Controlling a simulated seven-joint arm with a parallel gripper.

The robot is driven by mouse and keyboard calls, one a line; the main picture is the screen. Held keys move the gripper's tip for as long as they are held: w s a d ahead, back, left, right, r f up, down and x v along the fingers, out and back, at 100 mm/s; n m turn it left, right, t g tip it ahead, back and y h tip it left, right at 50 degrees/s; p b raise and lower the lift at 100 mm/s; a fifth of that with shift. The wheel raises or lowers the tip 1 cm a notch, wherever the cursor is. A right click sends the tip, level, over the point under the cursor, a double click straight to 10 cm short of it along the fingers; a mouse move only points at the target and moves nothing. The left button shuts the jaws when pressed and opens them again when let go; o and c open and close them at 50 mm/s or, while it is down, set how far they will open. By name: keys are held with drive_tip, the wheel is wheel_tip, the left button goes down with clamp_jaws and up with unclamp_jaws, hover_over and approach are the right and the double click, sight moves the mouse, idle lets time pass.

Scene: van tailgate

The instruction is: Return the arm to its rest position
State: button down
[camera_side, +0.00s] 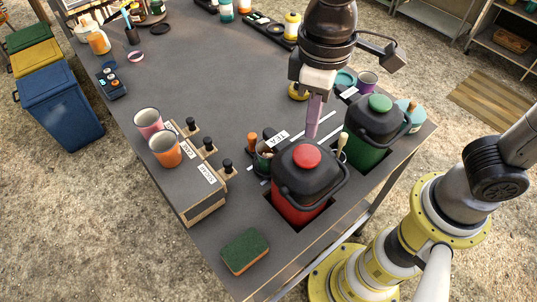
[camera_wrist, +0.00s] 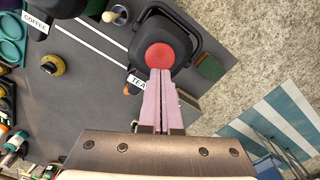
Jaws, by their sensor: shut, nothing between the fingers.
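My gripper (camera_side: 314,116) has pale pink fingers and hangs pointing down over the table, just behind the red canister in the side view. In the wrist view the gripper (camera_wrist: 161,75) has its fingers together with nothing between them. Their tips overlap the red button of the black-lidded red canister (camera_side: 297,203) in that view; the canister also shows in the wrist view (camera_wrist: 184,52). The side view shows the fingertips beside and behind the lid, and I cannot tell if they touch it.
A green canister (camera_side: 367,149) stands right of my gripper. A sponge (camera_side: 246,251) lies near the front edge. The table's (camera_side: 205,70) middle left is clear.

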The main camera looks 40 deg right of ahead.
drive_tip(key=d+r+m+t, duration=0.2)
drive_tip(key=d+r+m, duration=0.3)
drive_tip(key=d, duration=0.7)
drive_tip(key=s+d+f+m+t, duration=0.1)
drive_tip(key=s+d+f+t, duration=0.2)
drive_tip(key=s+d, duration=0.5)
drive_tip(key=shift+d+t, duration=0.3)
drive_tip(key=shift+d, duration=0.2)
